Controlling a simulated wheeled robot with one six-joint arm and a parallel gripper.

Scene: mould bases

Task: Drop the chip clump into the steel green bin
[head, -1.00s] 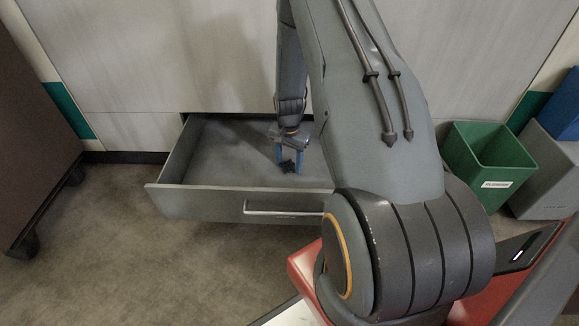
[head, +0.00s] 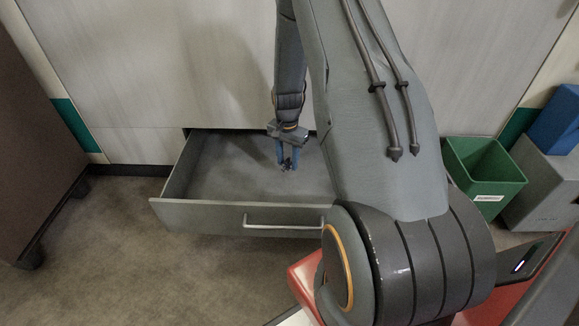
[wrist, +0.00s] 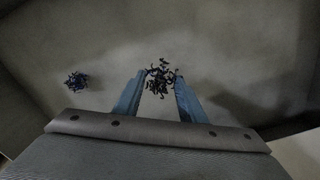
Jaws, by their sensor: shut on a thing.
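My gripper (head: 287,165) hangs over the open drawer with its blue fingers pointing down. In the wrist view my gripper (wrist: 160,80) is shut on a dark, curly chip clump (wrist: 160,76) between its fingertips. The held clump also shows as a small dark spot in the head view (head: 287,166). I cannot tell whether it still touches the drawer floor. A second dark clump (wrist: 76,80) lies apart on the drawer floor, left in the wrist view. The green bin (head: 486,182), with a white label, stands on the floor at the right.
The grey drawer (head: 235,217) is pulled out, with raised walls and a bar handle on its front. A grey bin (head: 545,195) and a blue box (head: 557,118) are right of the green bin. A brown cabinet (head: 35,150) stands at the left. Carpet before the drawer is clear.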

